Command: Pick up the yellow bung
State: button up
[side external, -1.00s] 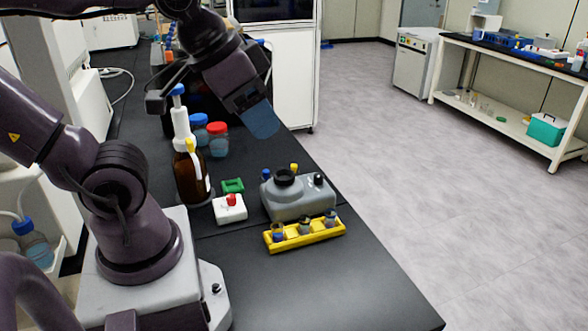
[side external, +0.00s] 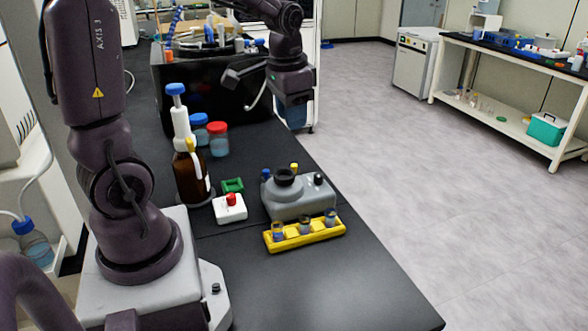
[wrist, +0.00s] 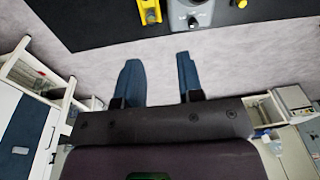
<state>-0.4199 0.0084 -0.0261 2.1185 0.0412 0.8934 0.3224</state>
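The yellow bung (side external: 294,167) is small and stands on the black bench behind the grey device, partly hidden by it in the side view. A small yellow spot at the top edge of the wrist view (wrist: 242,3) looks like the same bung. My gripper (wrist: 157,62) has two blue fingers, spread apart with nothing between them. In the side view my gripper (side external: 293,114) hangs pointing down, above and beyond the bung, near the bench's right edge. In the wrist view it is over the floor side, clear of the bung.
The grey device (side external: 290,203) stands near the yellow rack (side external: 275,245) holding several vials. A small blue bung (side external: 266,174) is left of the yellow one. A white block (side external: 228,214) with a red bung, a green block (side external: 233,185) and a brown bottle (side external: 190,180) stand to the left.

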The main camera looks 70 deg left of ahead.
jog(key=w+a+f+m+g, duration=0.1)
jog(key=w+a+f+m, duration=0.35)
jog(key=a+f, duration=0.5)
jog(key=m, duration=1.6)
send_over(294, 165)
jog(key=shift+y, duration=0.3)
notch_tip(294, 165, down, 12)
jog(key=shift+s+f, duration=0.1)
jog(key=shift+s, duration=0.05)
jog(key=f, duration=0.5)
jog(key=shift+w+f, duration=0.1)
jog(key=shift+w, duration=0.1)
jog(key=c, duration=0.5)
